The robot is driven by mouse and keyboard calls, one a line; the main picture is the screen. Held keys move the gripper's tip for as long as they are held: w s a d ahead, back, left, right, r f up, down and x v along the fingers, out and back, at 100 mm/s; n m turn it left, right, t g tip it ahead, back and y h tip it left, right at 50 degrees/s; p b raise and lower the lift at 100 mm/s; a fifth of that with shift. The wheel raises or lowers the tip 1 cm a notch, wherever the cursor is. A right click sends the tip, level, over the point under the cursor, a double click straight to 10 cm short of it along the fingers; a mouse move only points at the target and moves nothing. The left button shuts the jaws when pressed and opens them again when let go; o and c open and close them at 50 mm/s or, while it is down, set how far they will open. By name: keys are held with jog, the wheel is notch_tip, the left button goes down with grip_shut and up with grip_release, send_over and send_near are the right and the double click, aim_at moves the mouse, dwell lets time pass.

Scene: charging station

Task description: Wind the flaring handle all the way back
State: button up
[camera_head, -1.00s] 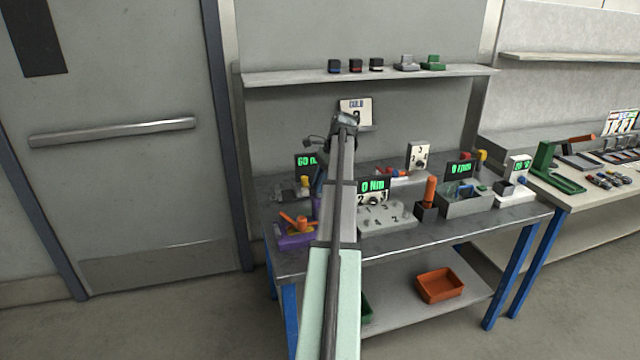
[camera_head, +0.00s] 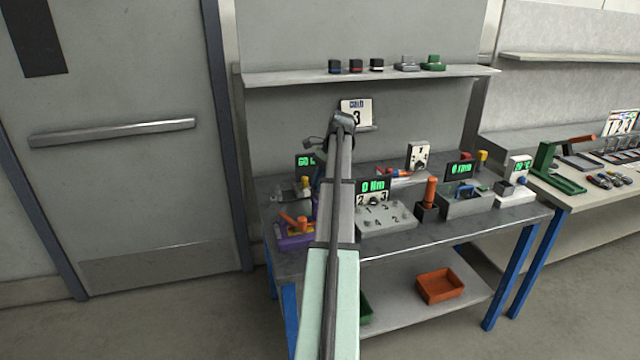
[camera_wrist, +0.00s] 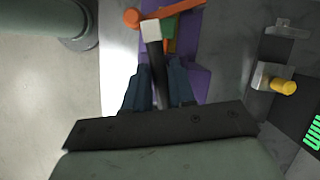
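The flaring tool is a purple base (camera_head: 290,242) with an orange handle (camera_head: 295,223) at the front left of the workbench. In the wrist view the orange handle (camera_wrist: 168,12) lies slanted across the top, over the purple base (camera_wrist: 192,50). My gripper (camera_wrist: 160,75) is close to the tool, its two dark fingers apart. A dark bar with a pale square end (camera_wrist: 151,32) runs between the fingers toward the handle. I cannot tell whether the fingers press on this bar or whether it belongs to the tool. In the head view my arm partly hides the tool.
A grey numbered block (camera_head: 385,219) with a "0 Nm" display stands right of my arm. An orange-handled tool (camera_head: 430,192) stands in a dark holder beyond it. In the wrist view a yellow knob (camera_wrist: 284,86) is at the right. A shelf (camera_head: 300,77) runs above the bench.

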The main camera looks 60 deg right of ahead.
jog(key=o, duration=0.3)
jog(key=shift+o, duration=0.2)
jog(key=m, duration=0.2)
jog(key=m+t+h, duration=0.1)
jog(key=m, duration=0.2)
jog(key=shift+s+a+r, duration=0.1)
jog(key=shift+s+a, duration=0.1)
jog(key=m+h, duration=0.1)
jog(key=m, duration=0.2)
jog(key=m+t+h, duration=0.1)
jog(key=m, duration=0.2)
jog(key=shift+a, duration=0.15)
jog(key=s+r+n, duration=0.1)
jog(key=s+r, duration=0.4)
jog(key=r, duration=0.7)
jog(key=shift+s+d+r, duration=0.15)
jog(key=shift+d+r, duration=0.2)
jog(key=shift+r, duration=0.05)
